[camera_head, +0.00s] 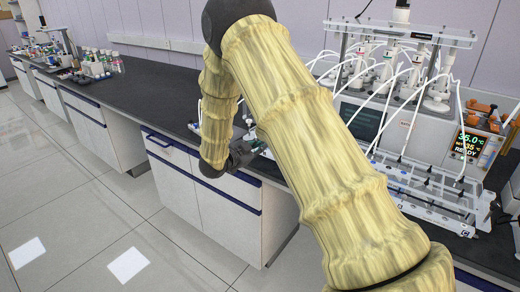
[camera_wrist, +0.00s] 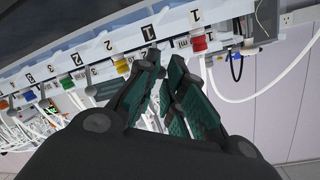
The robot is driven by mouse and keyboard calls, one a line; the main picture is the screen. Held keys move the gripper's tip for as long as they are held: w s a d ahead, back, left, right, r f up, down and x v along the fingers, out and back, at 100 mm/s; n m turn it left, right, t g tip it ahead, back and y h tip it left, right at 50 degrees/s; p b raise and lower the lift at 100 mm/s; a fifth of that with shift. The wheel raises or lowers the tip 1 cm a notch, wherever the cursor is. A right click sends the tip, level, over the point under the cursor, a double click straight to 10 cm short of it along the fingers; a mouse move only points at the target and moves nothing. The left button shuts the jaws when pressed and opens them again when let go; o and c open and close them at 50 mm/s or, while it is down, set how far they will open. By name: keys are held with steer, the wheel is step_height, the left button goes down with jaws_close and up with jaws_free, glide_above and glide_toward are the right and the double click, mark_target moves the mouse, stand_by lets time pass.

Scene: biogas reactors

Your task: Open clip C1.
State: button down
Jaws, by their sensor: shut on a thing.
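My gripper (camera_wrist: 165,62) is at the front of a white rack (camera_wrist: 95,45) in the wrist view, its teal-padded fingers drawn close together. They are shut on a small part beside the black "1" labels (camera_wrist: 148,33). The fingers hide this part, so I cannot clearly make out clip C1 or its state. A red fitting (camera_wrist: 199,43) sits just right of the fingertips, and a yellow fitting (camera_wrist: 122,66) to their left near a "2" label. In the head view, my gripper (camera_head: 262,146) shows only partly at the bench edge, behind my arm.
White tubes (camera_wrist: 238,98) hang close to the right finger. More fittings and tubes crowd the rack's left end. In the head view, the tube rack (camera_head: 440,190) and the reactor unit with its display (camera_head: 469,143) stand right of my arm. The bench's middle (camera_head: 150,95) is clear.

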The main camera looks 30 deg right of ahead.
steer(key=shift+f, duration=0.1)
steer(key=c, duration=1.5)
jaws_free()
steer(key=shift+a, duration=0.1)
steer(key=shift+o, duration=0.2)
steer(key=shift+a, duration=0.1)
steer(key=v, duration=1.1)
steer(key=shift+a, duration=0.35)
steer(key=shift+s, duration=0.1)
